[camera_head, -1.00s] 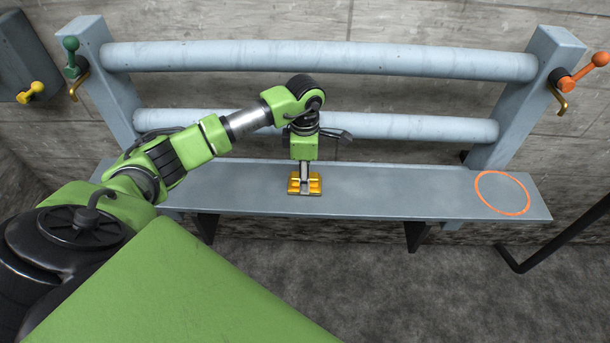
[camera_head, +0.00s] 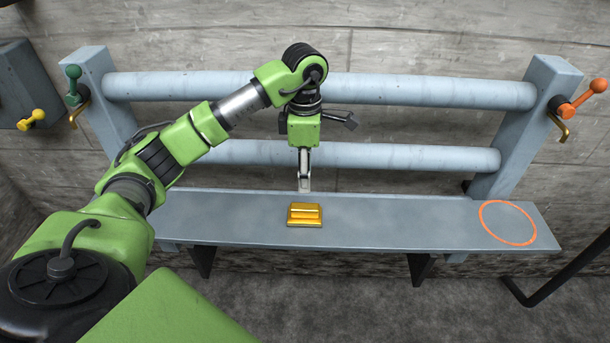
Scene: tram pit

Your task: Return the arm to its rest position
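My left arm comes in from the left and reaches over the grey shelf. Its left gripper (camera_head: 304,186) points down and hangs just above and behind a yellow block (camera_head: 304,214), apart from it. The gripper is seen edge-on with one finger hiding the other, so I cannot tell how far it is open. Nothing shows held in it. The yellow block, with a raised bar along its top, lies on the shelf (camera_head: 390,222) left of its middle. My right gripper is not in view.
Two blue-grey pipes (camera_head: 420,91) run between posts behind the shelf. A green-knobbed lever (camera_head: 74,85) is at left, an orange lever (camera_head: 582,98) at right, and a yellow lever (camera_head: 32,119) at far left. An orange ring (camera_head: 508,222) marks the shelf's clear right end.

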